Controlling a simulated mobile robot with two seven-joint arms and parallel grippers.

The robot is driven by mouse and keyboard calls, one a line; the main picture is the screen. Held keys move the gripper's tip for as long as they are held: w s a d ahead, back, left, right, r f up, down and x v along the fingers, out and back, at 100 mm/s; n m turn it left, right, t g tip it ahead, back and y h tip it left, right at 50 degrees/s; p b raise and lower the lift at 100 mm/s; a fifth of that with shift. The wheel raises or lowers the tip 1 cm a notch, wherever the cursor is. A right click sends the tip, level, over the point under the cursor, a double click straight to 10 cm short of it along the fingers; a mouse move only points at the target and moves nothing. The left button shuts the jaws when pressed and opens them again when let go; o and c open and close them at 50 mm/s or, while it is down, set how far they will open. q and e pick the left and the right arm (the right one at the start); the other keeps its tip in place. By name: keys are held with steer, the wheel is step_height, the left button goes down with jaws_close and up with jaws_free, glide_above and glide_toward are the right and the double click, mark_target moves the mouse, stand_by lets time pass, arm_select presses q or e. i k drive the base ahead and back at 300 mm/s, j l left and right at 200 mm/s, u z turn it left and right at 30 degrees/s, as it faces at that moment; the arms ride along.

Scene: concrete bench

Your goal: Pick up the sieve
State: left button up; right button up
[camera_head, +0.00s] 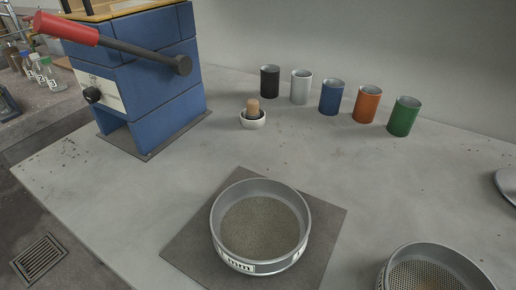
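A round metal sieve (437,249) with a perforated, brownish mesh bottom stands at the lower right of the head view, cut off by the bottom edge. A second round metal sieve or pan (219,222) stands upright on a dark square mat (186,250) near the front middle. It has a grainy grey-brown floor, either mesh or material inside, and a white label reading "mm" on its front. I cannot tell which one the task names. Neither gripper shows in the head view.
A blue machine (160,75) with a red-handled lever (130,48) stands at the back left. Several coloured cups, including a green one (404,117), line the back. A metal object (507,184) is cut off at the right edge.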

mark_target(260, 227)
steer(key=z, duration=2.75)
steer(key=u, duration=0.45)
steer(key=k+j+u, duration=0.1)
steer(key=u, duration=0.35)
steer(key=j+u, duration=0.1)
steer(key=u, duration=0.35)
steer(key=k+j+u, duration=0.1)
steer(key=u, duration=0.35)
steer(key=j+u, duration=0.1)
steer(key=u, duration=0.35)
